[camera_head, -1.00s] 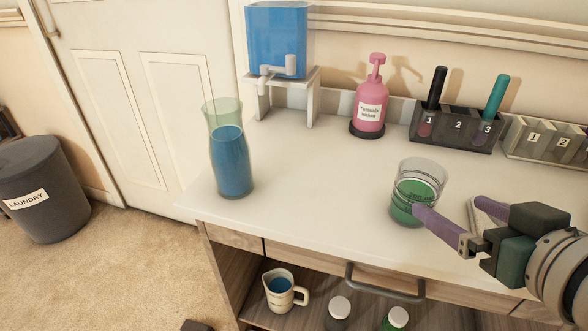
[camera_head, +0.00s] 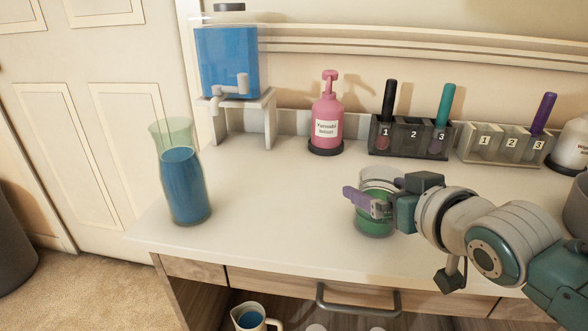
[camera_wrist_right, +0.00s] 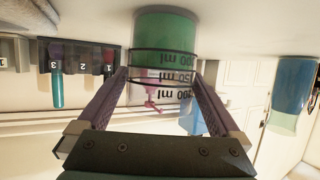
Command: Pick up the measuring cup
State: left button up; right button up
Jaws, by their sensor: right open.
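The measuring cup (camera_head: 373,225) is a clear glass with dark ml markings and green liquid. It stands upright on the white countertop (camera_head: 270,215), near its front edge. My right gripper (camera_head: 362,197) is open at the cup's upper part, one purple finger crossing in front of it. In the right wrist view, which is upside down, the cup (camera_wrist_right: 165,35) shows between the fingertips of my right gripper (camera_wrist_right: 160,76), one on each side. A gap shows beside the fingers, and contact cannot be told. My left gripper is not in view.
A tall carafe of blue liquid (camera_head: 182,185) stands to the left. A blue dispenser (camera_head: 228,65) on a stand, a pink pump bottle (camera_head: 327,120) and numbered pen racks (camera_head: 412,137) line the back. A drawer handle (camera_head: 358,307) juts out below the counter. The counter's middle is clear.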

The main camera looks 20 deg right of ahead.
jog(key=c, duration=1.4)
jog(key=shift+r, duration=0.1)
